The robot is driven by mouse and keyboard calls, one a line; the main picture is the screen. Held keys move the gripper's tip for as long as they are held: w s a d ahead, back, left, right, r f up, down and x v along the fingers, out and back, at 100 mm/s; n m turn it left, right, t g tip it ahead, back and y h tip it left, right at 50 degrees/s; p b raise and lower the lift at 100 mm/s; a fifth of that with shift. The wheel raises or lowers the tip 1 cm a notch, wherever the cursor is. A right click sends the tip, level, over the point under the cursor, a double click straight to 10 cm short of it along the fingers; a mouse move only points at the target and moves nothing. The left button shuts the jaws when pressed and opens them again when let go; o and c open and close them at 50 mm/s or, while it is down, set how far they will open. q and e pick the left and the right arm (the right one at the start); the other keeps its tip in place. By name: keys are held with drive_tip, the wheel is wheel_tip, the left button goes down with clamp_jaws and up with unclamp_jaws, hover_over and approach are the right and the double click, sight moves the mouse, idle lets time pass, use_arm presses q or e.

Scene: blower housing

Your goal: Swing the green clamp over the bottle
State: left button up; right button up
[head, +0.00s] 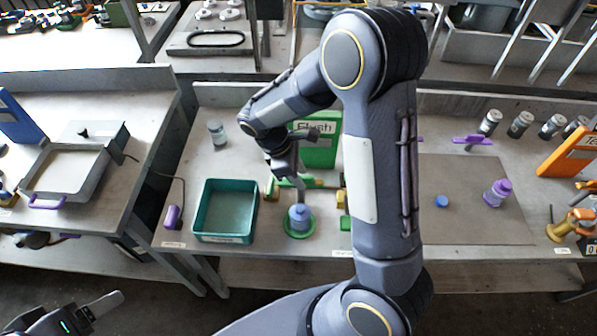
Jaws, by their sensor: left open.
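A blue bottle (299,216) stands upright in a round green holder (288,232) on the middle bench. The green clamp (316,183) lies just behind the bottle, as a low green bar with yellowish parts at its ends; the bar is partly hidden. My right gripper (299,186) points down at the bar, just behind and above the bottle cap. Its fingers overlap in this view, so I cannot tell if they hold the bar. My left gripper (82,311) is open and empty at the lower left, in front of the left bench, away from the clamp and bottle.
A teal tray (197,216) stands left of the bottle, and a green sign (318,150) stands behind it. My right arm crosses the bench and hides part of it.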

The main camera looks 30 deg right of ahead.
clamp_jaws()
